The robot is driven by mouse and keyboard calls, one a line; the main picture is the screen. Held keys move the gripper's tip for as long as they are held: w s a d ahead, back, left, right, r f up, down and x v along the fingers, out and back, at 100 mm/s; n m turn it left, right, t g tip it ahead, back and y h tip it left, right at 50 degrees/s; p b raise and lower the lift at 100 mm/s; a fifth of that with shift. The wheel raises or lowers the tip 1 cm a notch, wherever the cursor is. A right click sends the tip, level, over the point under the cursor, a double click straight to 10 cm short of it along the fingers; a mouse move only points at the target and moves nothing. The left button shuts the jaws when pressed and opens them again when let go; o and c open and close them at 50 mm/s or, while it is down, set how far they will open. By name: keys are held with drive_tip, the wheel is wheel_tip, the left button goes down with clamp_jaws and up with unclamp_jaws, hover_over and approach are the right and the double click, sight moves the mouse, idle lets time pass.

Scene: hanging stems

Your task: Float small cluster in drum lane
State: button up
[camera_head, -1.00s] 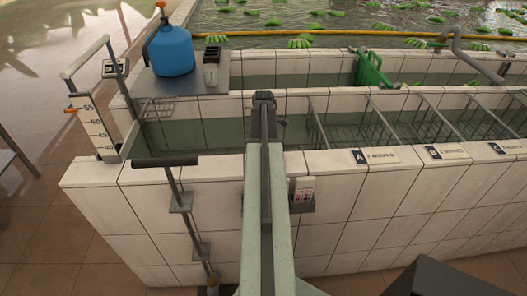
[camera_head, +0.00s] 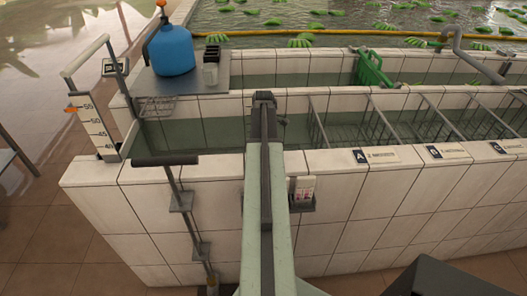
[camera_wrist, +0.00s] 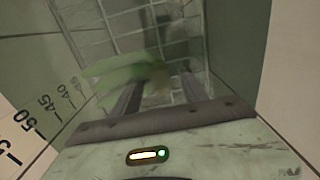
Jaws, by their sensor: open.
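A green banana cluster (camera_wrist: 118,76) shows blurred in the wrist view, beyond and across my finger ends, over a wire grid (camera_wrist: 125,22). Its brownish stem end lies between the fingers. My gripper (camera_wrist: 160,88) is open, with its two dark fingers apart; I cannot tell whether they touch the cluster. In the head view my arm reaches over the near tank wall and hides the fingers and the cluster. Lanes in the near water channel (camera_head: 355,126) are split by thin rails. Plates A (camera_head: 376,155), B (camera_head: 447,151) and C (camera_head: 510,147) sit on the wall; their small wording is unreadable.
A blue jug (camera_head: 171,52) and a dark holder (camera_head: 210,68) stand on a metal shelf (camera_head: 208,83) at the back left. A depth gauge (camera_head: 94,128) stands at the left end. A green gate (camera_head: 374,70) sits in the back wall. Green clusters float in the far pool (camera_head: 340,26).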

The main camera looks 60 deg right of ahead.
wheel_tip(320, 180, up, 25)
drive_tip(key=p, duration=2.4)
drive_tip(key=shift+p, duration=0.35)
drive_tip(key=w+a+f+n+b, duration=0.2)
drive_tip(key=w+a+n, duration=0.1)
drive_tip(key=w+a, duration=0.9)
drive_tip(key=w+a+f+n+b, duration=0.25)
drive_tip(key=w+a, duration=0.65)
drive_tip(key=a, duration=0.7)
drive_tip(key=s+a+f+m+b, duration=0.1)
drive_tip(key=a+m, duration=0.5)
drive_tip(key=a, duration=0.8)
drive_tip(key=s+a+f+m+b, duration=0.1)
drive_tip(key=a+m, duration=0.5)
drive_tip(key=a, duration=0.8)
drive_tip(key=shift+s+m, duration=0.35)
drive_tip(key=shift+s, duration=0.4)
